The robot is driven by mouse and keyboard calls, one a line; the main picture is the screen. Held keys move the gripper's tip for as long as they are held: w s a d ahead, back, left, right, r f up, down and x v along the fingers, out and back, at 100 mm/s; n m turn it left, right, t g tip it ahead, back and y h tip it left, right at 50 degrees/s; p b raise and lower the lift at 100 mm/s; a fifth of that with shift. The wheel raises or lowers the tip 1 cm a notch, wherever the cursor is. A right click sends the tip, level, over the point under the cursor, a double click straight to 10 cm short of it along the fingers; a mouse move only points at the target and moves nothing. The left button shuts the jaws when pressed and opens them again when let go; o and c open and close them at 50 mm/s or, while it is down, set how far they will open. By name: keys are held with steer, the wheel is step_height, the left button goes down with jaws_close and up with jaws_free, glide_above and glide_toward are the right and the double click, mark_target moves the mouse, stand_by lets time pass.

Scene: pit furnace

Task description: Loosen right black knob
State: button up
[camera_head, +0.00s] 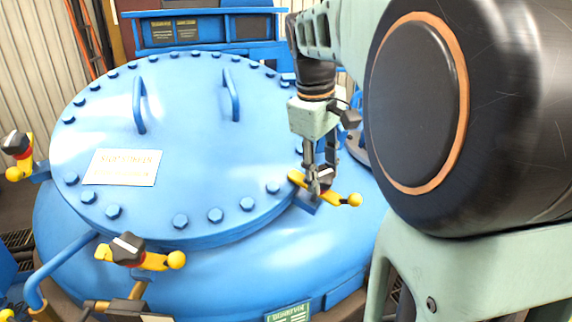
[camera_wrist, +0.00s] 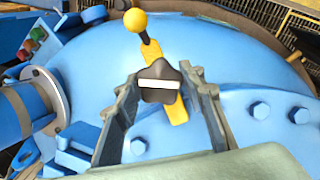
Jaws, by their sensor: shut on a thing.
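The right black knob (camera_head: 326,179) sits on a yellow clamp lever with a ball end (camera_head: 353,200), at the right edge of the blue furnace lid. In the wrist view the knob (camera_wrist: 158,82) is dark with a white bar on top. My gripper (camera_head: 318,188) comes down from above and is shut on this knob. In the wrist view my gripper (camera_wrist: 160,95) has one finger on each side of it. The yellow lever (camera_wrist: 177,110) runs beneath, its ball pointing away. In the head view the fingers partly hide the knob.
The blue lid (camera_head: 190,120) has several bolts, two handles and a label plate (camera_head: 122,167). Another black knob (camera_head: 128,248) on a yellow lever is at the front left, and one (camera_head: 16,143) at the far left. A blue cabinet (camera_head: 205,30) stands behind.

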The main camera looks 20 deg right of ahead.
steer(key=shift+n, duration=0.5)
steer(key=o, duration=1.2)
steer(key=shift+c, duration=0.2)
steer(key=v, duration=1.2)
steer(key=shift+a, duration=0.2)
steer(key=shift+s, duration=0.1)
